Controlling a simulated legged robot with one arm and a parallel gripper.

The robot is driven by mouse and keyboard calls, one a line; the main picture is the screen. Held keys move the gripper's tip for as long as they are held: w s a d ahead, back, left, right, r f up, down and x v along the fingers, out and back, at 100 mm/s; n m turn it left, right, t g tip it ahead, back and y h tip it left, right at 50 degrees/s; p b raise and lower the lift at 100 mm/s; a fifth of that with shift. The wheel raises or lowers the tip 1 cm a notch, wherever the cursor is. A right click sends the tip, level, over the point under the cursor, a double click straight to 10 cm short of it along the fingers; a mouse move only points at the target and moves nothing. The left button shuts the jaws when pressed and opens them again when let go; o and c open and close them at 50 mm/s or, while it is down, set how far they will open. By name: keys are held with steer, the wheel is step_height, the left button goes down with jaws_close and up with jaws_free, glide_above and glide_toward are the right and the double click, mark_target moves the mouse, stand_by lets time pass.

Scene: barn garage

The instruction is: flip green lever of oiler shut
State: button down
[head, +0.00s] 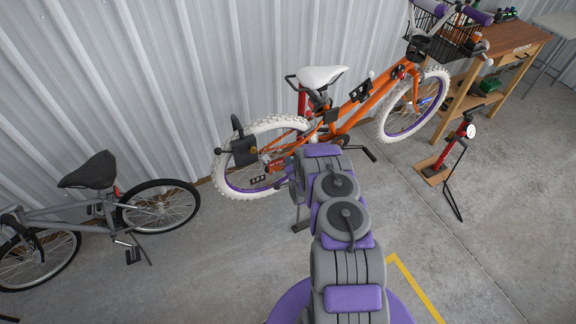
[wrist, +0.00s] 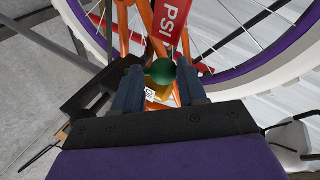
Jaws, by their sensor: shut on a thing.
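In the wrist view, my gripper (wrist: 160,84) has a round green knob (wrist: 161,70) between its two fingertips and is shut on it. I take this knob to be the green lever's end. A small yellowish piece with a white label (wrist: 152,94) shows just below the knob, between the fingers. The rest of the oiler is hidden by my gripper, so I cannot tell the lever's angle. In the head view, my arm reaches towards the orange bicycle (head: 352,112), and I cannot make out the fingers or the oiler.
A red part marked PSI (wrist: 171,20) and a white-tyred wheel with a purple rim (wrist: 258,62) are close to my gripper. A grey bicycle (head: 100,212) stands at left. A red floor pump (head: 455,145) and a wooden workbench (head: 497,50) stand at right.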

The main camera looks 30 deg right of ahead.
steer(key=shift+d+r+m, duration=0.2)
steer(key=shift+d+m, duration=0.1)
steer(key=shift+d, duration=0.35)
steer(key=c, duration=0.9)
jaws_free()
steer(key=shift+d+f, duration=0.1)
steer(key=shift+f, duration=0.05)
steer(key=shift+c, duration=0.2)
steer(key=shift+o, duration=1.4)
steer(key=shift+w+d+f, duration=0.15)
steer(key=shift+o, duration=0.9)
steer(key=shift+a+f, duration=0.15)
steer(key=shift+a, duration=0.45)
steer(key=p+v, duration=0.2)
steer(key=v, duration=1.5)
steer(key=shift+d+r, duration=0.25)
